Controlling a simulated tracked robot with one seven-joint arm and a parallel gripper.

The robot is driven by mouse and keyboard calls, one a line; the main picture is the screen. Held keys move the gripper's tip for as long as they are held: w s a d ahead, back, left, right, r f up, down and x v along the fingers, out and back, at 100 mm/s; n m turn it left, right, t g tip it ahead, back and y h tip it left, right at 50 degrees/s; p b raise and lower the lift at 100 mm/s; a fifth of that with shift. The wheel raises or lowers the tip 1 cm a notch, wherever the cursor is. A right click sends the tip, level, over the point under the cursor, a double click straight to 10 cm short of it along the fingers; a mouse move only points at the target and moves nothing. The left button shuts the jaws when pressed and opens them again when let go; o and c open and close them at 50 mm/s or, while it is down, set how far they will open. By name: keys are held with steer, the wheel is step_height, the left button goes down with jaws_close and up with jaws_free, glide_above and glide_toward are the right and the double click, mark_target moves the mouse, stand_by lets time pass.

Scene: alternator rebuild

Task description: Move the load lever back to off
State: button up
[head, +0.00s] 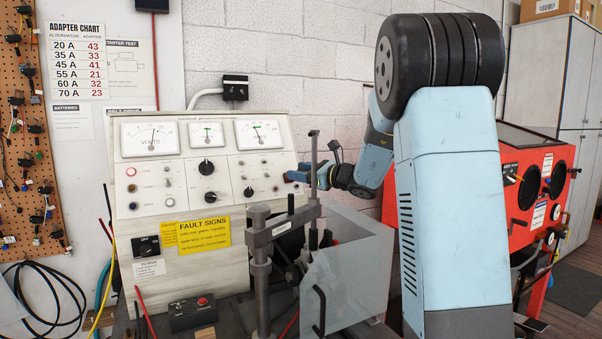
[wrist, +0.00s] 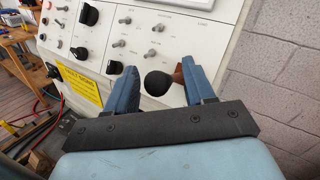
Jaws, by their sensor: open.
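My gripper (wrist: 160,82) is open in the wrist view, its two blue fingers spread in front of the test panel (wrist: 120,22). A round black ball knob (wrist: 157,84), which looks like the load lever's end, shows between the fingers, with clear space to the left finger. A brownish piece (wrist: 178,76) lies between the knob and the right finger; I cannot tell if it is the lever's stem or if it touches. In the head view my gripper (head: 308,175) is at the right side of the panel (head: 270,138). The lever cannot be made out there.
A grey clamp post (head: 262,270) and a clear guard (head: 345,270) stand on the bench in front of the panel. A tall thin upright rod (head: 313,150) passes close to my gripper. A red cabinet (head: 510,205) stands at the right.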

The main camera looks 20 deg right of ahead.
steer(key=shift+c, duration=0.5)
jaws_close()
